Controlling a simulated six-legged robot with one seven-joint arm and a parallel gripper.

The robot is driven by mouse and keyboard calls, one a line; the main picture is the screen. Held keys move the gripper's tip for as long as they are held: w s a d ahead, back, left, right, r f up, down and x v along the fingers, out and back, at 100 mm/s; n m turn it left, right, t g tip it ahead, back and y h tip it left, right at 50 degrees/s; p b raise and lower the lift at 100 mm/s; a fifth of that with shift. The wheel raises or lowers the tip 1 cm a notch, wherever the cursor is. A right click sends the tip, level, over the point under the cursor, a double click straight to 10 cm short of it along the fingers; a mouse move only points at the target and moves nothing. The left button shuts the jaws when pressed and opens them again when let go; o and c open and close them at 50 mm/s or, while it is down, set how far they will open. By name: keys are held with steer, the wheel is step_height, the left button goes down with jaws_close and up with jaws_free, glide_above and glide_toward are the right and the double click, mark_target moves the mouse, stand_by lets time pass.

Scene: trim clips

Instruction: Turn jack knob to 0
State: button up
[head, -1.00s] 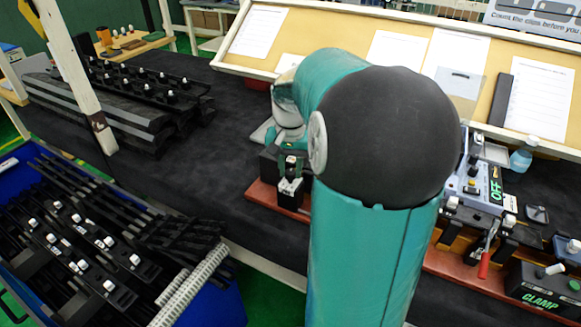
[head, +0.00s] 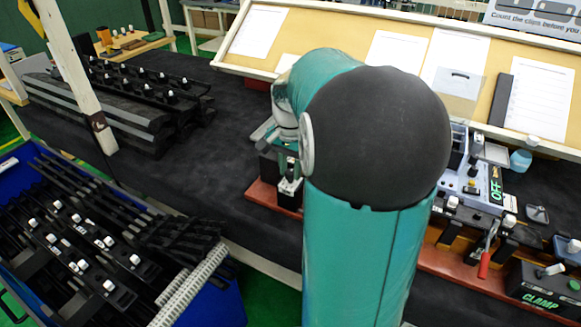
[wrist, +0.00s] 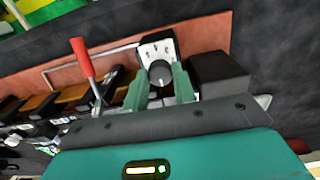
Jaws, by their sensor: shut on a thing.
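The jack knob (wrist: 160,70) is a round black dial on a white marked plate (wrist: 157,48) in the wrist view. My gripper (wrist: 161,83) has its two green fingers on either side of the knob, shut on it. The plate's marks are too small to read, and I cannot tell which one the knob points to. In the head view my gripper (head: 287,168) is down at the small black and white jack unit (head: 289,198) at the left end of the red base (head: 263,194). The knob itself is hidden there.
A black block (wrist: 220,74) stands close beside the knob in the wrist view. A red-handled lever (wrist: 82,58) is on the other side. In the head view, the clamp box (head: 540,287) and OFF panel (head: 492,185) are at right. A blue bin (head: 222,305) is at left.

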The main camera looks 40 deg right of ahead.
mark_target(290, 172)
steer(key=o, duration=1)
step_height(290, 172, up, 14)
steer(key=shift+f, duration=0.1)
steer(key=shift+a, duration=0.1)
steer(key=s+a+f+n+t, duration=0.2)
steer(key=s+a+n, duration=0.1)
steer(key=a, duration=0.5)
steer(key=s+a+f+n+t, duration=0.1)
steer(key=s+a+n, duration=0.3)
steer(key=a, duration=0.5)
steer(key=s+a+f+n+t, duration=0.2)
steer(key=s+a+f+n, duration=0.1)
steer(key=a+n, duration=0.4)
steer(key=shift+s+a+f+t, duration=0.15)
steer(key=shift+s+a+f, duration=0.05)
steer(key=shift+a, duration=0.35)
steer(key=shift+s+a+f+t, duration=0.15)
steer(key=shift+s+a, duration=0.05)
steer(key=shift+a, duration=0.3)
